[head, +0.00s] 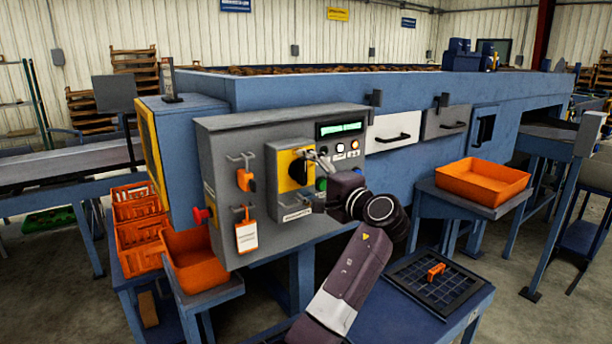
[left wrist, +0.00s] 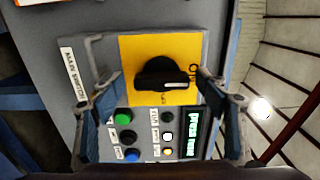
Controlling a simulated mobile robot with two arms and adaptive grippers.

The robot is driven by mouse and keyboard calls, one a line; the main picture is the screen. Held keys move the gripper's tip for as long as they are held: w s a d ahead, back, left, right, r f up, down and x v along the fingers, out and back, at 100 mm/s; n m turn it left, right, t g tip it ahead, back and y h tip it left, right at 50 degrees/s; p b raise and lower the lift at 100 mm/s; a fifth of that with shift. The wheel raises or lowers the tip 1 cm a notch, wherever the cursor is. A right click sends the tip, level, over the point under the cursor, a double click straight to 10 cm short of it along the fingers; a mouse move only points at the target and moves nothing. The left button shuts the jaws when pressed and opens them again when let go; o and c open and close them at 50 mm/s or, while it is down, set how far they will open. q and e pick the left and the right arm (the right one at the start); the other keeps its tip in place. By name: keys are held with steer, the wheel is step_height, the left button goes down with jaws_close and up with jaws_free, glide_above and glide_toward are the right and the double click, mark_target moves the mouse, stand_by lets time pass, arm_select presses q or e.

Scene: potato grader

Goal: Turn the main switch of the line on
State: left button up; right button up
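The main switch is a black rotary knob (head: 298,171) on a yellow plate (head: 285,184), on the grey control panel (head: 226,150). In the left wrist view the knob (left wrist: 162,74) sits near the middle of the yellow plate (left wrist: 133,50). A white mark on it lies toward the side with the small O label. My left gripper (head: 319,166) is just in front of the switch. In the left wrist view its fingers (left wrist: 157,80) are spread, one on each side of the knob; I cannot tell whether they touch anything. My right gripper is not in view.
A lit green display (head: 340,128) and push buttons are right of the switch. An orange padlock (head: 245,180), a tag (head: 247,236) and a red knob (head: 201,215) are left of it. An orange tray (head: 484,181) and a black grid (head: 424,288) stand at the right.

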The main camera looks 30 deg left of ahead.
arm_select(q)
steer(key=v, duration=1.2)
steer(key=shift+f, duration=0.1)
